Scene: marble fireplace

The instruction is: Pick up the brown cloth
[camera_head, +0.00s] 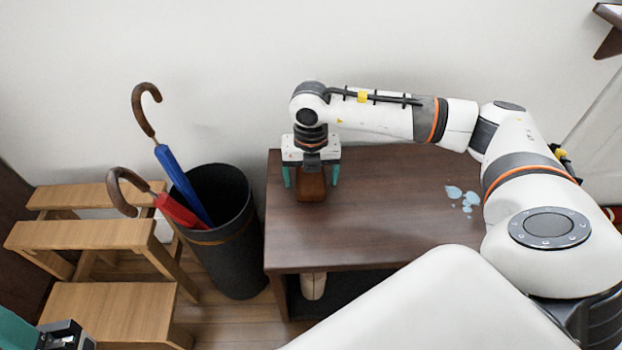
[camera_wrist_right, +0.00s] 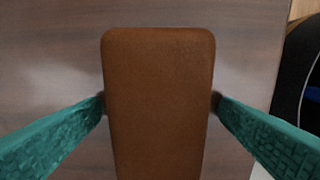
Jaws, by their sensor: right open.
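The brown cloth (camera_head: 312,186) looks like a small folded, rounded rectangle and lies on the dark wooden table near its left end. In the right wrist view the cloth (camera_wrist_right: 158,100) fills the middle. My right gripper (camera_head: 312,183) is directly above it, pointing down, with its teal fingers open on either side. In the right wrist view the fingertips of the right gripper (camera_wrist_right: 158,103) are close to the cloth's two long sides; I cannot tell if they touch. A part of my left gripper (camera_head: 68,338) shows at the bottom left corner, mostly cut off.
The table (camera_head: 400,215) has light blue spilled liquid (camera_head: 463,197) at its right side. A black bin (camera_head: 235,255) with a blue umbrella (camera_head: 180,183) and a red umbrella (camera_head: 175,209) stands left of the table. Wooden steps (camera_head: 85,235) stand further left. The table's middle is clear.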

